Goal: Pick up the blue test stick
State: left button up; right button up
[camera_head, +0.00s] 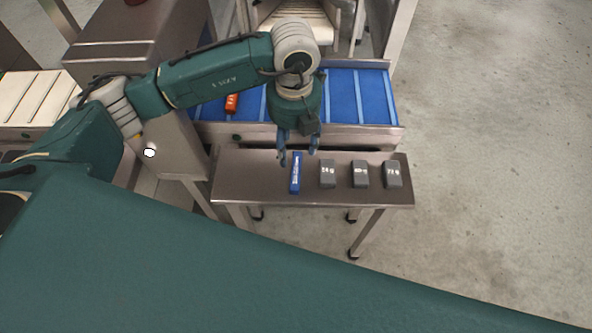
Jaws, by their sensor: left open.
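The blue test stick (295,178) lies on a small steel table (245,183), its long side running toward the robot, with pale lettering on it. My left gripper (298,158) is open, with its fingers pointing down at the far end of the stick. The fingers look close above or around that end, but I cannot tell whether they touch it. My right gripper is out of view.
Several grey blocks (327,174) with white markings stand in a row right of the stick. Behind the table is a blue conveyor belt (376,98) with an orange object (232,103) on it. Open concrete floor lies to the right.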

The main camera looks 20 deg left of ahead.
aim_at(293, 170)
pick_arm(q)
notch_tip(293, 170, down, 4)
jog(key=shift+s+r, duration=0.1)
jog(key=shift+r, duration=0.05)
jog(key=f, duration=0.2)
jog(key=f+p, duration=0.1)
jog(key=f, duration=0.1)
jog(key=shift+s+a+f+p, duration=0.1)
jog(key=shift+s+f+p, duration=0.1)
jog(key=shift+f+p, duration=0.15)
jog(key=shift+f, duration=0.45)
jog(key=shift+c, duration=0.3)
jog(key=c, duration=1.2)
